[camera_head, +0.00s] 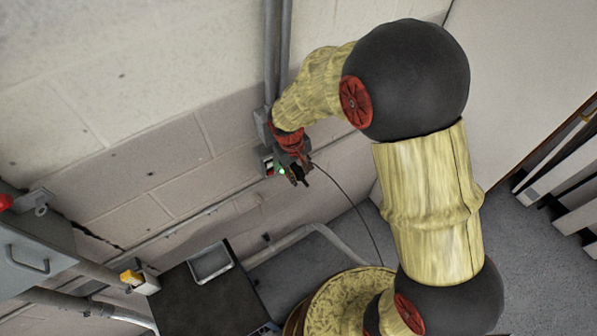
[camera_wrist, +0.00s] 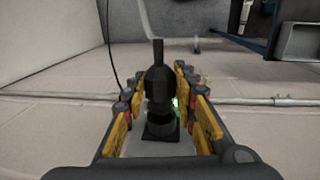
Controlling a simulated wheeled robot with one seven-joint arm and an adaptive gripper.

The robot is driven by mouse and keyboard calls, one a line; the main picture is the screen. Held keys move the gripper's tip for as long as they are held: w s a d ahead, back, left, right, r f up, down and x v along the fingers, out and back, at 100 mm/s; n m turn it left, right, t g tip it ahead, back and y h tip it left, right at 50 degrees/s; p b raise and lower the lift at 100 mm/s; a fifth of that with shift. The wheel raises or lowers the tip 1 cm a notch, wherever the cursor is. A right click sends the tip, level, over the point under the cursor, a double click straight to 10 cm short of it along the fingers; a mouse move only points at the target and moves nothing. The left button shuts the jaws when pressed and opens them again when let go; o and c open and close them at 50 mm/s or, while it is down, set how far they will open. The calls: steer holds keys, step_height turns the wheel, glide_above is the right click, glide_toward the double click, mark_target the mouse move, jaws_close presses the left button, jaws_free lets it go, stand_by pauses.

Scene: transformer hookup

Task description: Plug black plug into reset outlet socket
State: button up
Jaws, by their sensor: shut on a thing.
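My gripper (camera_head: 299,172) is beside a small wall box (camera_head: 267,160) with a red part and a green light. In the wrist view, the black plug (camera_wrist: 159,86) stands between the yellow finger pads of my gripper (camera_wrist: 157,100), which is shut on it. The plug's narrow end points away toward the top of the picture. A dark square piece (camera_wrist: 160,131) shows at its near end; I cannot tell whether this is part of the plug or the socket. A thin black cable (camera_head: 352,205) hangs from near my gripper. The reset outlet socket cannot be made out clearly.
Grey conduits (camera_head: 277,50) run up the wall above the box. A dark table (camera_head: 205,300) with a metal tray (camera_head: 210,262) stands lower left. A grey cabinet (camera_head: 35,255) is at far left. A pipe (camera_wrist: 285,101) runs along the wall.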

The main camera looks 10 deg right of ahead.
steer(key=shift+w+a, duration=0.3)
steer(key=shift+w, duration=0.4)
steer(key=shift+w+a, duration=0.3)
steer(key=shift+w, duration=0.35)
steer(key=o, duration=1.2)
steer(key=shift+c, duration=0.2)
steer(key=shift+o, duration=0.4)
steer(key=shift+s, duration=0.1)
steer(key=shift+s+d, duration=0.35)
steer(key=shift+s, duration=0.4)
steer(key=shift+s+d, duration=0.3)
steer(key=shift+s, duration=0.45)
steer(key=shift+s+d, duration=0.35)
steer(key=shift+s, duration=0.4)
step_height(320, 180, up, 12)
steer(key=a, duration=0.1)
steer(key=shift+s+a, duration=0.25)
steer(key=shift+f, duration=0.1)
